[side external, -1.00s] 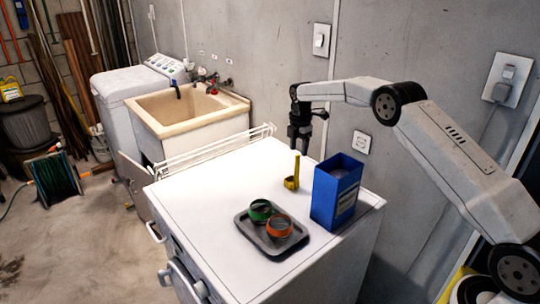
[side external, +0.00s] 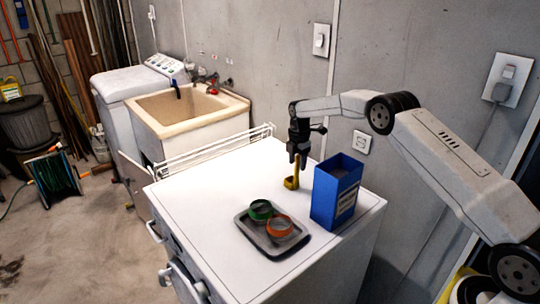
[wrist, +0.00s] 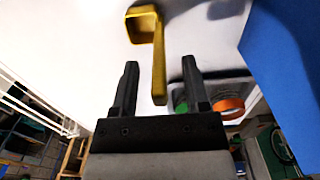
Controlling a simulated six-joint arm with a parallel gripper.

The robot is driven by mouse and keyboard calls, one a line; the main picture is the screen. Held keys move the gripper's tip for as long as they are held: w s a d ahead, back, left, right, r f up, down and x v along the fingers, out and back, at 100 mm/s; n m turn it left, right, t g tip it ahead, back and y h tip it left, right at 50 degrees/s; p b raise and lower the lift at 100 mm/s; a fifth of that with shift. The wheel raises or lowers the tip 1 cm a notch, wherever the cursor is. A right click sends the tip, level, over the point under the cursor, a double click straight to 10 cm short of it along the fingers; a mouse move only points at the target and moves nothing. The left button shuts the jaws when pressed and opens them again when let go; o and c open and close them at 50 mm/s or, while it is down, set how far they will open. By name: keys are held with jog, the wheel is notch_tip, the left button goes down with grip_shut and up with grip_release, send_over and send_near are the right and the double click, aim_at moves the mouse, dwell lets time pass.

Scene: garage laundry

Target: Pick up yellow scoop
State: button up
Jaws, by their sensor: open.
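The yellow scoop (side external: 291,182) stands on the white machine top with its handle pointing up, left of the blue box. In the wrist view the scoop (wrist: 158,60) has its cup at the top and its handle reaching down between my two fingers. My gripper (side external: 298,160) points down over the scoop and hides the upper part of the handle in the side view. In the wrist view my gripper (wrist: 160,75) is open, with a gap on both sides of the handle. The scoop still rests on the top.
A blue box (side external: 337,190) stands close to the right of the scoop. A grey tray (side external: 270,246) with a green ring (side external: 260,209) and an orange ring (side external: 280,226) lies in front. A white wire rack (side external: 215,146) runs along the left back edge. The left part of the top is clear.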

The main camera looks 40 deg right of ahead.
grip_shut()
dwell(1.4)
